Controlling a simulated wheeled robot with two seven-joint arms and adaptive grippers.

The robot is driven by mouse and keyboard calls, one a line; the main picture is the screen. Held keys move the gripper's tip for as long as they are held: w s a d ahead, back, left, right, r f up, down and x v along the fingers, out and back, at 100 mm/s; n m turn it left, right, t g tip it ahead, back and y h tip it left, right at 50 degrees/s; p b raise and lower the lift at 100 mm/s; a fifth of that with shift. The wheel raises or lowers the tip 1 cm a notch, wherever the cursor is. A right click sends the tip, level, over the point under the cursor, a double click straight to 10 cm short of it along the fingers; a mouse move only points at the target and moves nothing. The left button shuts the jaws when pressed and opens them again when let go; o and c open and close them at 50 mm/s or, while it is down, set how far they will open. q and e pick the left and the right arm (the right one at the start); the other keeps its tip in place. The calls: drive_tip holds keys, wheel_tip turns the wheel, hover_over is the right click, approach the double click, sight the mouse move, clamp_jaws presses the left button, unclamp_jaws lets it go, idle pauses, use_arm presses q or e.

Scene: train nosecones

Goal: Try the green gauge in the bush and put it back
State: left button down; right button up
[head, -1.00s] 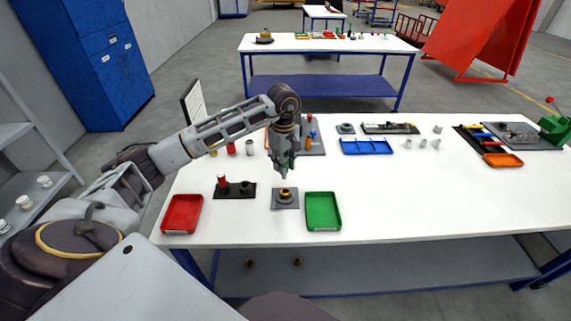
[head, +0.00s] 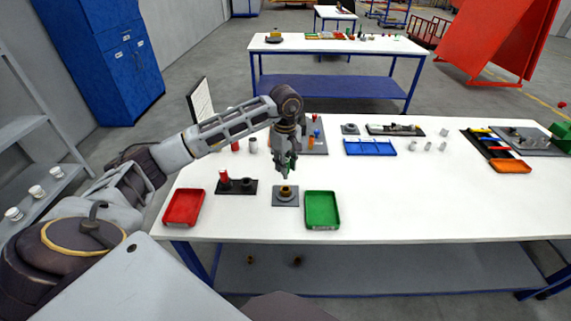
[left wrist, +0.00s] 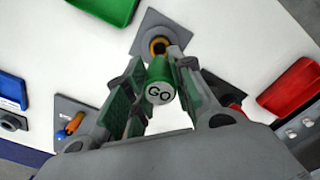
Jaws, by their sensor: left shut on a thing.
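My left gripper (head: 286,166) is shut on the green gauge (left wrist: 161,82). In the left wrist view the gauge is a green cylinder with a pale end marked "GO", between the two fingers. The brass bush (head: 286,190) sits on a square grey plate (head: 279,203) on the table. The gripper is above the bush in the head view. In the left wrist view the bush (left wrist: 158,46) shows just beyond the gauge's far end, which hides part of it. I cannot tell whether the gauge touches the bush. My right gripper is not in view.
A black stand (head: 240,187) with a red gauge (head: 224,177) stands left of the bush plate. A red tray (head: 184,207) is further left and a green tray (head: 322,210) is close on the right. A blue tray (head: 369,147) lies behind. The table's right front is clear.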

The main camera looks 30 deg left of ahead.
sight(285, 178)
use_arm(q)
drive_tip(key=shift+f+b, duration=0.55)
drive_tip(key=shift+f, duration=0.65)
drive_tip(key=shift+f+b, duration=0.65)
drive_tip(key=shift+f, duration=0.6)
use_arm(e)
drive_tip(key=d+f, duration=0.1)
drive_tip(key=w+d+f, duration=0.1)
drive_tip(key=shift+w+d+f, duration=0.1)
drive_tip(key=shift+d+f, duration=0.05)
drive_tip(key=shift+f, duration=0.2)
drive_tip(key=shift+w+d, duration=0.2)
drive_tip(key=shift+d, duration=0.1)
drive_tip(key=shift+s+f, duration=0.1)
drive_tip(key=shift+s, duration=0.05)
use_arm(q)
drive_tip(key=shift+b, duration=0.3)
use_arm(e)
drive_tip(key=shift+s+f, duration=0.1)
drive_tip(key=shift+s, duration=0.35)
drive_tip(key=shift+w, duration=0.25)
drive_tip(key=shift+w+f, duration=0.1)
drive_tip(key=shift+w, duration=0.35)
